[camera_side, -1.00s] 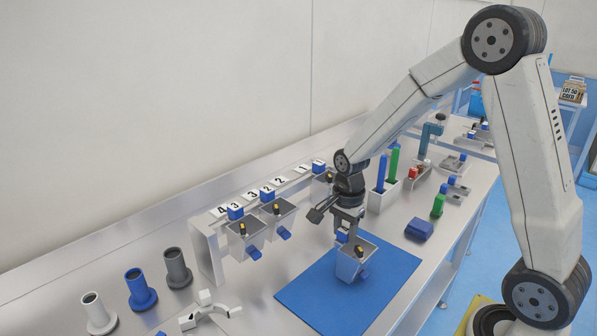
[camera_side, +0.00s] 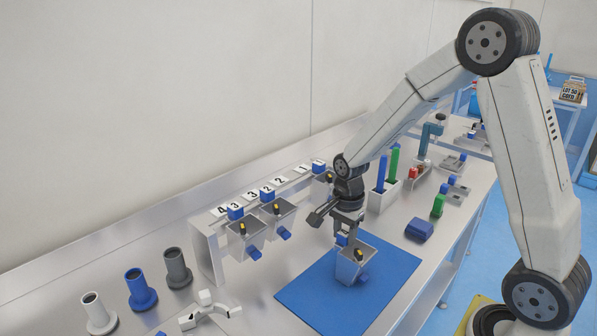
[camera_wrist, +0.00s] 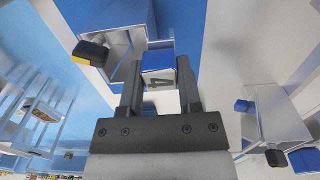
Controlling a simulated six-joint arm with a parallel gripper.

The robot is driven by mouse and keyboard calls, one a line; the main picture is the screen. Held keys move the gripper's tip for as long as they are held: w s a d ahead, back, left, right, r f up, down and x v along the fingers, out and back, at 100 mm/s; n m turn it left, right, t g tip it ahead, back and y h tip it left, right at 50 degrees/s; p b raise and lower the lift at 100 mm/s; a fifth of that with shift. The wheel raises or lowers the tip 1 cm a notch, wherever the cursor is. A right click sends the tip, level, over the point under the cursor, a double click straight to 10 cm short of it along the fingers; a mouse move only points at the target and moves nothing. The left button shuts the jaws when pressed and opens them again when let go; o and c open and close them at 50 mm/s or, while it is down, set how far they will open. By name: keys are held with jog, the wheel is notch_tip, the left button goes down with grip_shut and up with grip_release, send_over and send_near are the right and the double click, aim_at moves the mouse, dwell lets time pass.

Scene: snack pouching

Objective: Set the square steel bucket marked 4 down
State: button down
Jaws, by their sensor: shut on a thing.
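The square steel bucket marked 4 (camera_side: 348,269) is upright over the blue mat (camera_side: 310,296). It has a yellow-and-black knob on its front and a blue tab low down. My gripper (camera_side: 348,234) is shut on the blue block at its top. In the wrist view, both fingers of my gripper (camera_wrist: 159,88) sit either side of this block, whose white face reads 4. The grey bucket walls (camera_wrist: 120,36) show beyond it. Its base is at or just above the mat; I cannot tell whether it touches.
Similar buckets (camera_side: 245,239) hang on a numbered rack (camera_side: 206,252) at the left. Coloured funnels (camera_side: 139,291) and a white bracket (camera_side: 209,315) stand at the front left. The front of the mat is clear.

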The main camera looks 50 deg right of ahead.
jog(key=shift+f, duration=0.1)
jog(key=shift+c, duration=1)
grip_release()
jog(key=shift+r, duration=3.95)
jog(key=n, duration=0.1)
jog(key=s+a+n, duration=0.1)
jog(key=shift+a+f+n, duration=0.1)
jog(key=shift+f+n, duration=0.2)
jog(key=shift+f, duration=0.1)
jog(key=s+a+f+n+t, duration=0.2)
jog(key=s+a+f+n, duration=0.2)
jog(key=s+n, duration=0.4)
jog(key=shift+a+n+t, duration=0.3)
jog(key=shift+a+n, duration=0.55)
jog(key=shift+n, duration=2.85)
